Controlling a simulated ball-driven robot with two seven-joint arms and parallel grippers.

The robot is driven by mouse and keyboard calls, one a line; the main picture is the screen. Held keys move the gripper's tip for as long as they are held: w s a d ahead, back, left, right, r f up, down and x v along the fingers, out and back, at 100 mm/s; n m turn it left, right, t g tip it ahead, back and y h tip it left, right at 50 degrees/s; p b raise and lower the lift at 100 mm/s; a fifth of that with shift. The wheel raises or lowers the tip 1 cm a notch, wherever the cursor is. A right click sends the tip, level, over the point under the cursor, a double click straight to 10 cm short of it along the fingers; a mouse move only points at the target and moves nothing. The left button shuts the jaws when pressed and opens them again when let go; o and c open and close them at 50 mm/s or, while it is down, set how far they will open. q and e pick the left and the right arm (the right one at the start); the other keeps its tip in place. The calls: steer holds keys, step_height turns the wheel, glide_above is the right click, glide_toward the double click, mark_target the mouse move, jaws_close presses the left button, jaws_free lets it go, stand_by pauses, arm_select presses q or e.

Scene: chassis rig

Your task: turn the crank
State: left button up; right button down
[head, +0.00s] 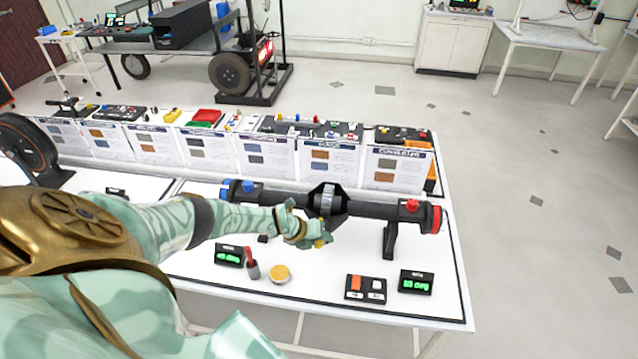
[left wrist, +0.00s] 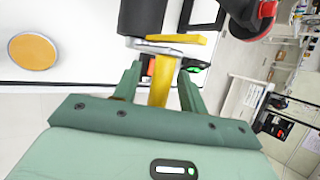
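The rig is a black axle tube (head: 375,208) lying across a white table, with a blue knob at its left and a red knob at its right. The crank's yellow handle (left wrist: 162,82) shows in the left wrist view, joined to a grey metal arm (left wrist: 152,47) beside the black tube. My left gripper (left wrist: 161,76) has its two green fingers apart, one on each side of the handle, with visible gaps. In the head view my left gripper (head: 318,240) is in front of the tube and hides most of the crank. My right gripper is not in view.
Two green-lit readouts (head: 229,256) (head: 417,282), a small red lever (head: 252,265), a round yellow disc (head: 279,274) and a button box (head: 366,288) are on the table in front of the tube. A row of printed panels (head: 265,158) stands behind it.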

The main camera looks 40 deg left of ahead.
arm_select(q)
steer(key=shift+s+r+p, duration=0.15)
steer(key=shift+r+p, duration=0.15)
steer(key=p+v, duration=0.8)
steer(key=v, duration=0.7)
steer(key=shift+s+a+r, duration=0.15)
steer(key=shift+s, duration=0.05)
